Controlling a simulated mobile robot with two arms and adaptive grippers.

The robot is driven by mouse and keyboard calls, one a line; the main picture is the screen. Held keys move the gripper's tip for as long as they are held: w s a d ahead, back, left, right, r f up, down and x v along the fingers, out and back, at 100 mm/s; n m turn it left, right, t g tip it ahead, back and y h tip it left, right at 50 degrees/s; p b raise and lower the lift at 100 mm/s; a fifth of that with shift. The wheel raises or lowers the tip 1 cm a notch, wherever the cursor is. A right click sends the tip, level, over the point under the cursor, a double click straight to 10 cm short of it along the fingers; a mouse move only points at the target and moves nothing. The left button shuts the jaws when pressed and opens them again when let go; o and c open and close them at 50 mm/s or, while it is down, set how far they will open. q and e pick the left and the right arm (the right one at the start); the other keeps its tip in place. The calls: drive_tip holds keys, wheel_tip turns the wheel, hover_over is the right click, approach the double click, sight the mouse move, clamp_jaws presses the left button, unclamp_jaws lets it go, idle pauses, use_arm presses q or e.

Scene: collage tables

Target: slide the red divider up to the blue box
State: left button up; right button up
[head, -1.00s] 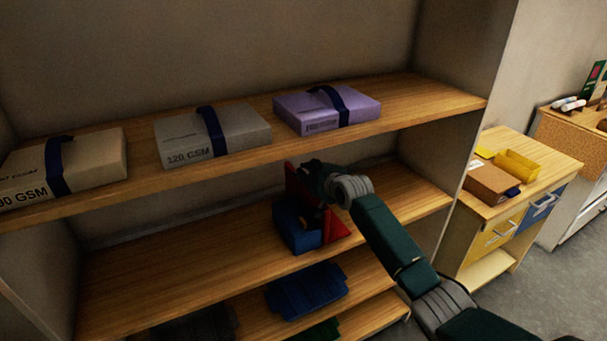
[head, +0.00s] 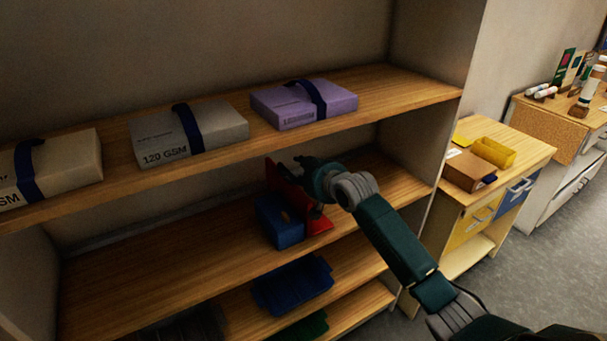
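The red divider (head: 285,184) stands upright on the middle shelf. The blue box (head: 278,224) is just left of it, and the divider shows against the box's right side. I cannot tell whether they touch all along. My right gripper (head: 312,187) is at the divider's right face, close to it. Its fingers are small and dark and partly merge with the wrist, so its opening and any contact are unclear. My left gripper is not in view.
The middle shelf (head: 150,260) is clear left of the blue box. The upper shelf (head: 415,90) holds strapped paper packs close above my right gripper. A dark blue tray (head: 293,287) is on the shelf below. A side wall (head: 430,150) bounds the shelves right.

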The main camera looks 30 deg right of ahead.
drive_tip(key=shift+v, duration=2.1)
